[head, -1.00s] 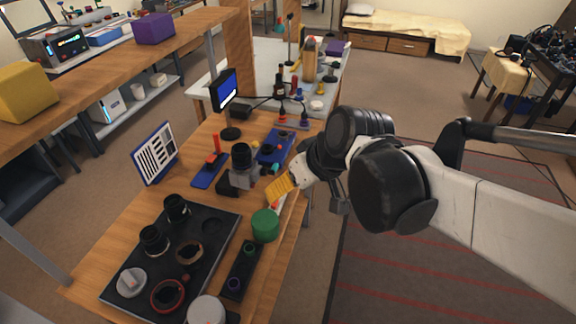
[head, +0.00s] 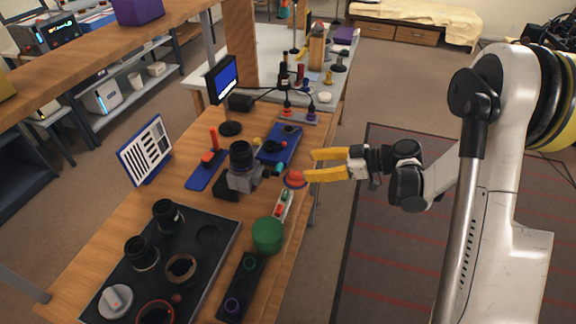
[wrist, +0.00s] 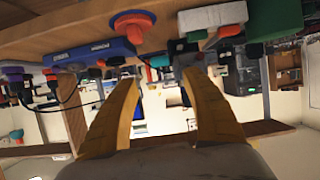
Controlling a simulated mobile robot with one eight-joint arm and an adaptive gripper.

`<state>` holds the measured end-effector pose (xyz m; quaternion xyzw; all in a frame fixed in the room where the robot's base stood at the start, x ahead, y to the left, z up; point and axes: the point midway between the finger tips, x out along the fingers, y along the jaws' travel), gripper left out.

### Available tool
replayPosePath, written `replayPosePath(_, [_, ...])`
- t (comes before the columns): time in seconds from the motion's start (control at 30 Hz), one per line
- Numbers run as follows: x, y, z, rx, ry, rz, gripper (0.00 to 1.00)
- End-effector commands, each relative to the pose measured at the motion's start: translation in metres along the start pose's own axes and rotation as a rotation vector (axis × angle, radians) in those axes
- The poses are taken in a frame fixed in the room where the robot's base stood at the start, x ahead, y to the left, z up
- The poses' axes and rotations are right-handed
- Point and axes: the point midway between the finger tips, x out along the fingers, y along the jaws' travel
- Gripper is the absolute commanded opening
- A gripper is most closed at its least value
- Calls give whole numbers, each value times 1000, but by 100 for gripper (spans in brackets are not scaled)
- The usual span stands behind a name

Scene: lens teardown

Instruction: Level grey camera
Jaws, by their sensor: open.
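The grey camera (head: 243,178) with its black lens pointing up stands on the wooden bench, beside a black block. My gripper (head: 309,166) is open and empty at the bench's right edge, its yellow fingers pointing left toward the camera with a gap between. The lower finger is close to an orange-red knob on a disc (head: 295,178); I cannot tell if they touch. In the wrist view, the open fingers (wrist: 160,84) frame distant background, and the orange knob (wrist: 132,24) shows above them. The camera is hard to make out there.
A white strip with red and green pieces (head: 283,205) and a green cylinder (head: 268,236) lie along the right bench edge. A black tray (head: 215,240) holds lens parts. A blue tray (head: 280,145), striped chart (head: 145,149) and small monitor (head: 222,80) surround the camera. Right of the bench is open floor.

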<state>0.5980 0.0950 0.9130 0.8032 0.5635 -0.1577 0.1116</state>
Motion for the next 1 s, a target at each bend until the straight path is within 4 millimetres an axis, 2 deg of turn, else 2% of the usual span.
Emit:
replayPosePath(0.3, [63,-1,3,-1,-3,-3,56])
replayPosePath(0.5, [91,-1,2,1,-3,-2,56])
replayPosePath(0.63, [98,0,1,2,-3,1,56])
replayPosePath(0.9, [100,0,0,2,-3,1,56])
replayPosePath(0.93, [99,0,0,2,-3,1,51])
replayPosePath(1.0, [99,0,0,2,-3,1,30])
